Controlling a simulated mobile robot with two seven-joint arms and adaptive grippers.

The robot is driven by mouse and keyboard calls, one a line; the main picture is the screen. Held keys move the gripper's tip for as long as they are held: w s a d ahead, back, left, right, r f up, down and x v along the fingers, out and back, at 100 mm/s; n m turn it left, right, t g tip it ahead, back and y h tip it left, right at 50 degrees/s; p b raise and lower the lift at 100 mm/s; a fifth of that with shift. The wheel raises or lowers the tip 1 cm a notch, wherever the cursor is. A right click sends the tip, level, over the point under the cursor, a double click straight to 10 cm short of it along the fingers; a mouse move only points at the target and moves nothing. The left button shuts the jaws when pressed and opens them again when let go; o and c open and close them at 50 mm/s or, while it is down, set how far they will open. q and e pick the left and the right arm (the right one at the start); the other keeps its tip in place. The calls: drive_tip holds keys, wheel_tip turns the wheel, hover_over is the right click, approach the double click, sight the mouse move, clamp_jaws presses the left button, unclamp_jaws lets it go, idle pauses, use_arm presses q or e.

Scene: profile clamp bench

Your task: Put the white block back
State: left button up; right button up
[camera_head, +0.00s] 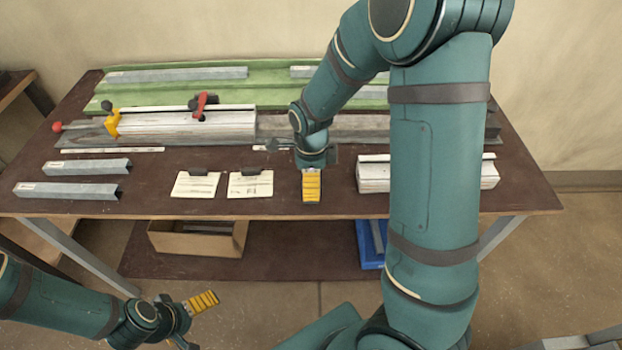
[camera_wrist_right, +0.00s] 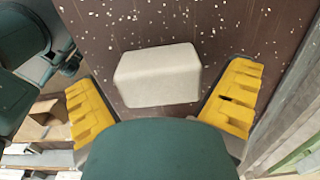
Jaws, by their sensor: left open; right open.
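The white block (camera_wrist_right: 158,75) is a plain, pale block with rounded edges. In the right wrist view it lies on the brown table, framed by the two yellow fingers of my right gripper. The fingers do not appear to grip it; I cannot tell how far below them it is. In the head view I cannot make the block out; my right gripper and arm may hide it. My right gripper (camera_head: 311,187) is open over the table's front middle, with one finger showing. My left gripper (camera_head: 197,322) is open and empty, low in front of the table.
A clamp fixture (camera_head: 185,125) stands at the table's back left, before a green mat (camera_head: 270,88). Two metal profiles (camera_head: 70,191) lie front left, beside two paper cards (camera_head: 196,186). A pale weathered rail piece (camera_head: 374,177) lies to the right, partly behind my arm. A cardboard box (camera_head: 200,246) is below.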

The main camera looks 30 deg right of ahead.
wheel_tip(320, 180, up, 12)
drive_tip(key=p, duration=0.3)
drive_tip(key=shift+f+p, duration=0.25)
drive_tip(key=shift+p, duration=0.05)
